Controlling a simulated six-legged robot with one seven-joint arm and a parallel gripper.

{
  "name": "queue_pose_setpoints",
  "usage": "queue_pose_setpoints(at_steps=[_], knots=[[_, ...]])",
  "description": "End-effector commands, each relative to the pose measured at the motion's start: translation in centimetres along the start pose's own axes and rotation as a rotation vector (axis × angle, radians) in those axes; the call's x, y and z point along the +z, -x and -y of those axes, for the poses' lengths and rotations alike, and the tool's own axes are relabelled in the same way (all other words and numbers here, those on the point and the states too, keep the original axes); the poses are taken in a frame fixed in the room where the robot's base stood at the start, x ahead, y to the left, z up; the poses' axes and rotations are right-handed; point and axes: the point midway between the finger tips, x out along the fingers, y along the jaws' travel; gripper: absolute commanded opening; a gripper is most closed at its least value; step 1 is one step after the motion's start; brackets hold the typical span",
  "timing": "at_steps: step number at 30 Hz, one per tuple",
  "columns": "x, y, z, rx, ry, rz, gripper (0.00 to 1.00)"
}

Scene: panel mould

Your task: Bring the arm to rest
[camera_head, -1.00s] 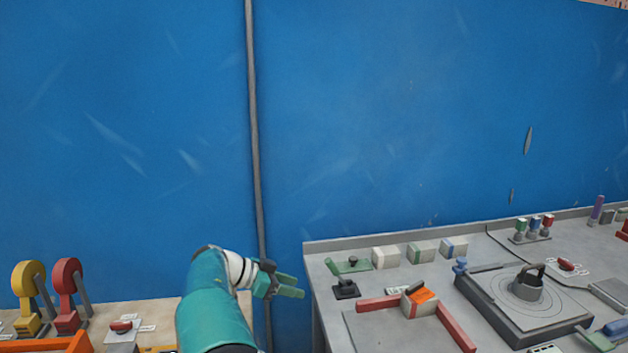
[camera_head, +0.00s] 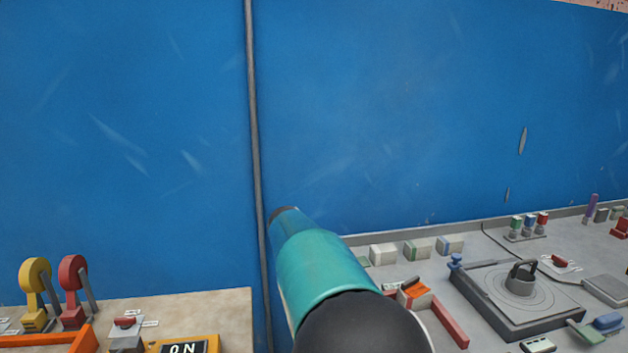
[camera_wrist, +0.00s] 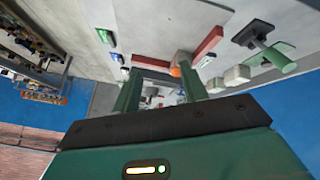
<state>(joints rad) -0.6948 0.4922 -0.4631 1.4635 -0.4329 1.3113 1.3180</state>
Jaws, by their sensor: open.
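My teal arm shows in the head view, reaching up from the bottom middle in front of the blue wall. It hides my gripper in that view. In the wrist view my gripper (camera_wrist: 165,97) shows as two green fingers standing apart with nothing between them. The grey bench and its fixtures lie beyond the fingertips there, and the fingers touch nothing that I can see.
The left bench has a yellow lever (camera_head: 34,285), a red lever (camera_head: 73,285) and an ON sign (camera_head: 184,347). The blue wall (camera_head: 400,110) stands behind.

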Motion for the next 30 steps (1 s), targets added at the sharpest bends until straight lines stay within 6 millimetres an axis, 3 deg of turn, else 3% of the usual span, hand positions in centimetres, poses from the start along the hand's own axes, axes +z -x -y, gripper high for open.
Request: queue_pose_setpoints(at_steps=[1,5,13,20,30], knots=[[-0.7,-0.2,-2.1,-0.026,0.024,0.05,0.43],[-1.1,-0.3,-6.2,-0.106,0.114,0.144,0.43],[-0.2,0.3,-14.5,-0.313,0.293,0.246,0.43],[2.1,1.3,-20.9,-0.492,0.437,0.228,0.43],[7.7,1.6,-28.5,-0.678,0.633,0.059,0.43]])
